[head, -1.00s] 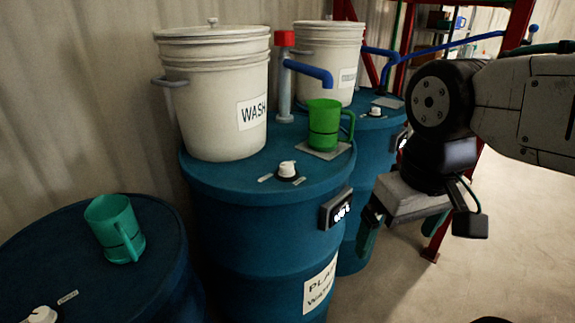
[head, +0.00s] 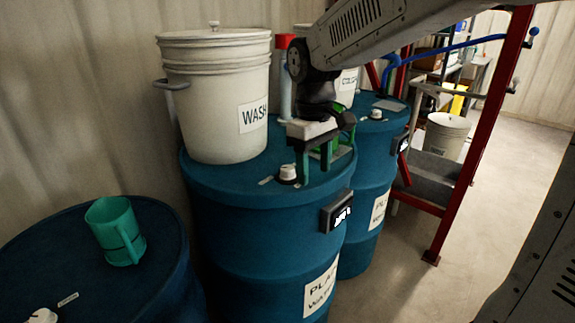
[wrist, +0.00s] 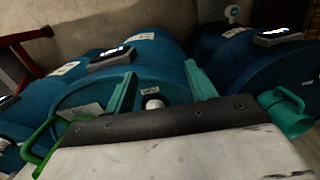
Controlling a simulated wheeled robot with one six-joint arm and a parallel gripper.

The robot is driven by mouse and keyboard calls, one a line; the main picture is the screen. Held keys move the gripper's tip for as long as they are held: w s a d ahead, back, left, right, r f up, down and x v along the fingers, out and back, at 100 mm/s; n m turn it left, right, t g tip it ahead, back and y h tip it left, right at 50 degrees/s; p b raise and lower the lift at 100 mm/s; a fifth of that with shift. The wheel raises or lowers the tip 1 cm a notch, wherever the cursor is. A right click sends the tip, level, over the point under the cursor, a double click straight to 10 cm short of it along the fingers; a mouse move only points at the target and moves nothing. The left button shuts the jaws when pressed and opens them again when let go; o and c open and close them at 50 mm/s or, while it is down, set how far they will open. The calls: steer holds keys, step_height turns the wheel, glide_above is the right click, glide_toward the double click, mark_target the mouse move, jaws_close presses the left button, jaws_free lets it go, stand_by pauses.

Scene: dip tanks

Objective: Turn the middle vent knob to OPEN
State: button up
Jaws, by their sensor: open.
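The middle vent knob (head: 288,173) is a white cap on a dark base, on top of the middle blue drum (head: 230,182). A small label (head: 266,180) lies to its left. My gripper (head: 314,173) points down above this drum, with its green fingers open and empty. In the head view the fingers are just right of the knob, apart from it. In the wrist view (wrist: 160,72) the knob (wrist: 153,103) shows between the fingers, partly hidden by the gripper body. Its pointing direction is too small to tell.
A white WASH bucket (head: 215,110) stands left of my arm on the same drum. A green mug (head: 342,152) is partly hidden behind my gripper. A teal mug (head: 115,230) and another white knob (head: 43,316) are on the left drum. A red post (head: 470,150) stands at right.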

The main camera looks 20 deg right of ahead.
mark_target(287, 168)
steer(key=w+n, duration=0.1)
steer(key=w, duration=0.1)
steer(key=w+a+n, duration=0.1)
steer(key=w, duration=0.2)
steer(key=w+n, duration=0.1)
steer(key=w, duration=0.1)
steer(key=shift+w+a+f, duration=0.3)
steer(key=shift+w+a, duration=0.05)
steer(key=w, duration=0.1)
steer(key=w+r+n, duration=0.1)
steer(key=w+r+n+t, duration=0.1)
steer(key=w, duration=0.1)
steer(key=shift+a+r, duration=0.1)
steer(key=shift+a, duration=0.2)
steer(key=shift+s+r+n, duration=0.1)
steer(key=shift+s+n, duration=0.05)
steer(key=shift+n, duration=0.35)
steer(key=shift+f, duration=0.6)
step_height(287, 168, down, 7)
steer(key=shift+d+r, duration=0.1)
steer(key=shift+r, duration=0.05)
steer(key=c, duration=1)
